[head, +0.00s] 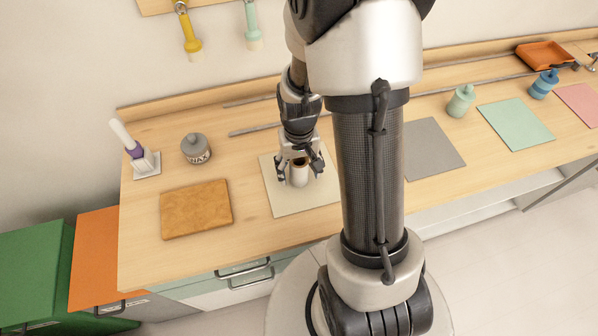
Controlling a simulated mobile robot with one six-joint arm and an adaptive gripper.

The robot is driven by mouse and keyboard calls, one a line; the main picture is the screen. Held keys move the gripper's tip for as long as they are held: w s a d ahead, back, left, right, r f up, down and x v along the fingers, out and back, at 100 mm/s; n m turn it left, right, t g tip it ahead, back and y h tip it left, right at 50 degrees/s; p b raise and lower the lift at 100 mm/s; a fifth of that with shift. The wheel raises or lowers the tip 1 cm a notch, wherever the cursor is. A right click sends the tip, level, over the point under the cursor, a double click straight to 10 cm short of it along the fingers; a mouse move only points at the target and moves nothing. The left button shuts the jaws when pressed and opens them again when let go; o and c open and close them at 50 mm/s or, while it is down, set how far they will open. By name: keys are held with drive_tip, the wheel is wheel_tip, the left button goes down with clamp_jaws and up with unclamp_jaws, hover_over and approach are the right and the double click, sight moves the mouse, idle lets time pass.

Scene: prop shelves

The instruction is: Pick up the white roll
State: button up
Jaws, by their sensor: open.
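The white roll (299,177) stands upright on a cream mat (292,203) on the wooden counter. Its top shows a brown-edged opening. My gripper (299,173) points down over the roll, with its dark fingers spread on either side of it. The gripper is open. I cannot tell whether the fingers touch the roll. Part of the roll's upper end is hidden by the gripper.
A brown board (196,209), a grey jar (195,149) and a purple-and-white brush in a holder (146,163) stand to the left. Right of my arm are a grey mat (433,149), a green bottle (461,101) and a mint mat (515,125). A metal rail (262,128) runs behind.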

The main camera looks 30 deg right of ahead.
drive_tip(key=shift+c, duration=0.4)
drive_tip(key=c, duration=1)
